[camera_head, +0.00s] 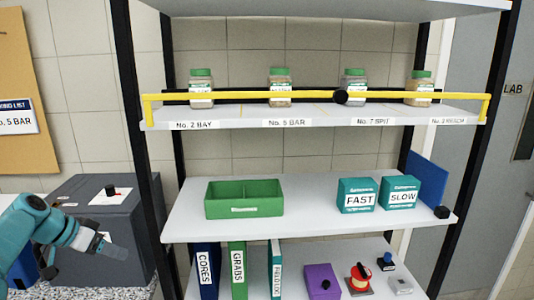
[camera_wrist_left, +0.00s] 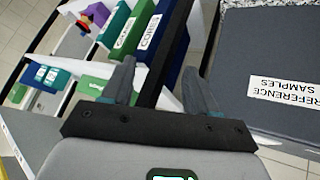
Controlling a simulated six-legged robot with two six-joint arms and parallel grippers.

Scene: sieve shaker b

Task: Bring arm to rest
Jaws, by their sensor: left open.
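My left gripper (camera_head: 112,246) is at the lower left of the head view, on the teal arm that comes in from the left. It is in front of the dark grey box and left of the shelf rack. In the left wrist view my left gripper (camera_wrist_left: 159,72) shows two grey fingers spread apart with nothing between them. The rack's dark post and the binders show beyond the fingers. My right gripper is in neither view.
The grey box (camera_head: 130,210), labelled REFERENCE SAMPLES in the left wrist view (camera_wrist_left: 270,65), stands on a speckled counter. The rack's middle shelf (camera_head: 310,215) holds a green tray (camera_head: 245,211) and FAST (camera_head: 357,185) and SLOW boxes. Jars stand above behind a yellow bar (camera_head: 310,96).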

